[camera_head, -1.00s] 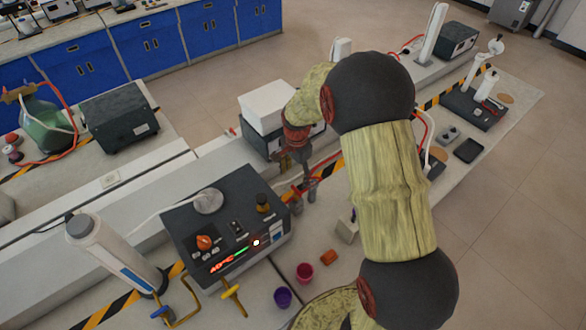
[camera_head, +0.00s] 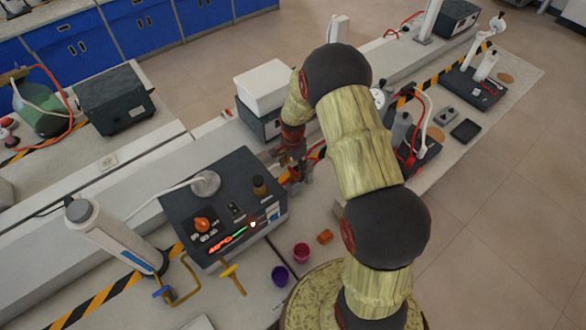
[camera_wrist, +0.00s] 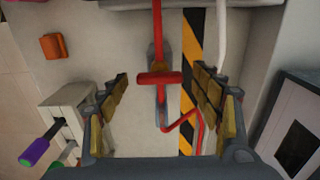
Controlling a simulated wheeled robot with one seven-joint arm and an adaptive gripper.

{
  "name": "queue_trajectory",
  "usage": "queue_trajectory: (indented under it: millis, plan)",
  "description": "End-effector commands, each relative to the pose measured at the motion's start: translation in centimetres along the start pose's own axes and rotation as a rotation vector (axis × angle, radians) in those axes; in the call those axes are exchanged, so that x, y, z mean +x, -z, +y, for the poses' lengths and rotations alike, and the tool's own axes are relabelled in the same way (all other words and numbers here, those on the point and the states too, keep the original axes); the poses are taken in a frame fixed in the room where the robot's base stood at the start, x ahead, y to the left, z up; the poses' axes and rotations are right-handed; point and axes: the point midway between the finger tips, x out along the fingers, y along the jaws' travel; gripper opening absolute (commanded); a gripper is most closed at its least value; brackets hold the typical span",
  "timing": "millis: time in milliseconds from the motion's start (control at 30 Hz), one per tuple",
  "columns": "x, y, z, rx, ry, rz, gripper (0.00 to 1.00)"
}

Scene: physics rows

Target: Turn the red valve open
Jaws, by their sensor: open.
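The red valve shows in the wrist view as a red crossbar handle (camera_wrist: 160,78) on a grey body, with a red line running up from it. It lies between my open fingers in that picture. My gripper (camera_wrist: 161,84) has one finger on each side, with visible gaps to the handle. I cannot tell how far the handle is below the fingertips. In the head view my gripper (camera_head: 298,174) points down over the bench behind the hot-plate box. There my gripper and arm largely hide the valve.
A dark control box (camera_head: 225,205) stands left of my gripper. An orange block (camera_wrist: 53,46) lies left of the valve, near a pale holder with a purple-handled tool (camera_wrist: 36,151). A dark device (camera_wrist: 295,135) stands right.

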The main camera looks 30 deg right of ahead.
Motion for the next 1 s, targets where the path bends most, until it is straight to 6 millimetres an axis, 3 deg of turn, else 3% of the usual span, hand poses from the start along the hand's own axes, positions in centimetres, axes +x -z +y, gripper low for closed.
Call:
queue_trajectory:
  millis: [200,1000]
  plan:
    - [0.03,0.00,0.00,0.000,0.000,0.000,0.65]
    - [0.00,0.00,-0.01,0.000,0.000,0.000,0.21]
